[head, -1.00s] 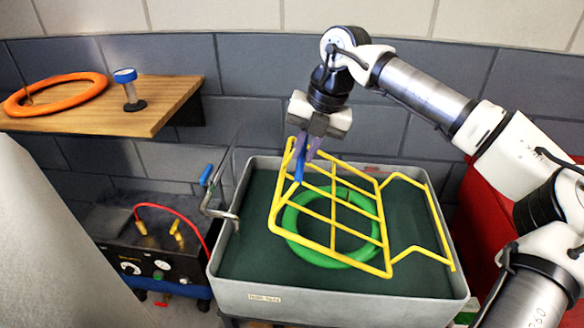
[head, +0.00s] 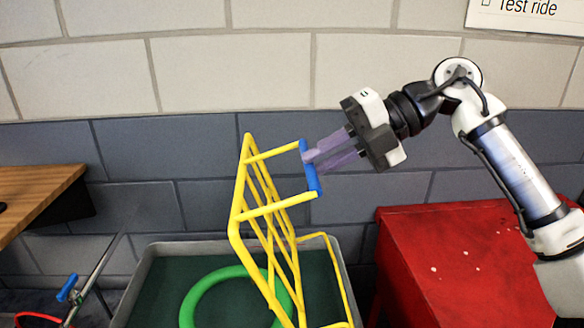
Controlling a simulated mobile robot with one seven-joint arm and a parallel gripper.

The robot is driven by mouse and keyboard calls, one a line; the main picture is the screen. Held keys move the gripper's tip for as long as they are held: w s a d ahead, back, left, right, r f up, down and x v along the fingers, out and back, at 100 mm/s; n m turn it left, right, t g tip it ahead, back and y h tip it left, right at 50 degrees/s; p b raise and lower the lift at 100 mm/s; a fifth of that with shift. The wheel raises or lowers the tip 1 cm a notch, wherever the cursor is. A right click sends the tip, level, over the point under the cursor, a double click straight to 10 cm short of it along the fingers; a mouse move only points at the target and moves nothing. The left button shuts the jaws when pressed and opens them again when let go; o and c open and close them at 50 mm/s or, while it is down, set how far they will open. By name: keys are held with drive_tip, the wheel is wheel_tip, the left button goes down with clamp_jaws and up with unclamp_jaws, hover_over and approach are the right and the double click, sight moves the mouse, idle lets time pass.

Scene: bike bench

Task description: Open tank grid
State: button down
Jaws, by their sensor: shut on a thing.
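The yellow tank grid (head: 240,212) stands steeply raised above the grey tank (head: 143,275) in the head view. Its lower end runs out of the bottom of the picture. A blue handle (head: 312,183) sits on its upper right side. My gripper (head: 309,160) comes in from the right and is shut on the blue handle. Inside the tank a green ring (head: 200,290) lies against the dark green interior, partly behind the grid bars and cut off by the picture's lower edge.
A red cabinet (head: 455,260) stands right of the tank, below my arm. A wooden shelf (head: 35,195) is at the left edge. A metal rod with a blue lever (head: 68,289) stands left of the tank. A block wall (head: 200,150) is behind.

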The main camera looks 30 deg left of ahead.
drive_tip(key=w+d+r+g+y, duration=0.1)
drive_tip(key=w+d+y, duration=0.1)
drive_tip(key=w+d, duration=0.2)
drive_tip(key=d, duration=0.3)
drive_tip(key=shift+w+p, duration=0.15)
drive_tip(key=shift+p, duration=0.2)
drive_tip(key=c, duration=1.4)
unclamp_jaws()
drive_tip(key=shift+a, duration=0.1)
drive_tip(key=b+v, duration=0.1)
drive_tip(key=v, duration=1.2)
drive_tip(key=shift+w+d, duration=0.25)
drive_tip(key=shift+d, duration=0.05)
drive_tip(key=shift+r, duration=0.1)
